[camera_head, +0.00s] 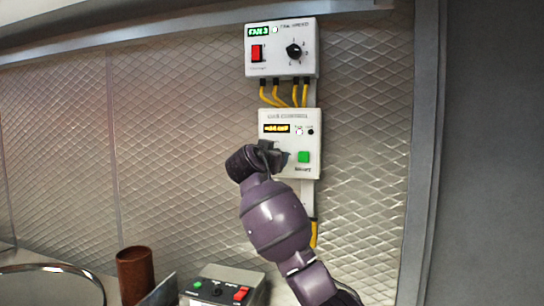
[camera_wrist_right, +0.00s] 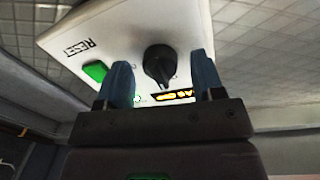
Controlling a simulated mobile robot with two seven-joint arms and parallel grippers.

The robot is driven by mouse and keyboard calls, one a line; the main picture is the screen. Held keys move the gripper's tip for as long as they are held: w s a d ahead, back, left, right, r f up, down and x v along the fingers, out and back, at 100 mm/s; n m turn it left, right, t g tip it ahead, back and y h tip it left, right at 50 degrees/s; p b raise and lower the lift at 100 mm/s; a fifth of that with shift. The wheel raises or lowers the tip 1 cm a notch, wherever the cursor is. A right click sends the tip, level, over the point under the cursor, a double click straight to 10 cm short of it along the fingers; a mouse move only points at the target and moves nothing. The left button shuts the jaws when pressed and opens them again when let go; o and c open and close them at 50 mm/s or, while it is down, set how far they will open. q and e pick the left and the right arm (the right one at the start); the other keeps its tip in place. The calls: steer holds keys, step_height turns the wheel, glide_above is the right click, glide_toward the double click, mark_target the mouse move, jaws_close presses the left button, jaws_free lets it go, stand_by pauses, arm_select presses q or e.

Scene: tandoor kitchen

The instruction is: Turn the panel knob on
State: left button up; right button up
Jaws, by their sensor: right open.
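The lower white control panel (camera_head: 313,140) hangs on the wall with a lit amber display and a green button. Its black knob is hidden behind my right gripper (camera_head: 280,158) in the head view. In the right wrist view the black knob (camera_wrist_right: 158,64) shows on the panel (camera_wrist_right: 120,38), between the two blue-grey fingers of my right gripper (camera_wrist_right: 162,78). The gripper is open, with a gap on each side of the knob. I cannot tell whether the fingertips reach around it. The green button (camera_wrist_right: 96,71) is left of the fingers. My left gripper is not in view.
An upper panel (camera_head: 270,68) has a red switch (camera_head: 257,53) and another black knob (camera_head: 294,51). Yellow cables (camera_head: 270,96) link the panels. Below are a small switch box (camera_head: 225,280), a brown cylinder (camera_head: 135,272) and a round rim (camera_head: 50,268). The wall around the panels is clear.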

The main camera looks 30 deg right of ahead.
steer(key=c, duration=0.9)
arm_select(q)
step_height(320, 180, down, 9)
steer(key=b, duration=0.9)
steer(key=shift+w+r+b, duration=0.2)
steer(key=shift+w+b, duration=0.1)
steer(key=shift+b, duration=0.05)
arm_select(e)
steer(key=m, duration=0.8)
steer(key=m+y, duration=0.1)
steer(key=m, duration=0.8)
steer(key=shift+y, duration=0.3)
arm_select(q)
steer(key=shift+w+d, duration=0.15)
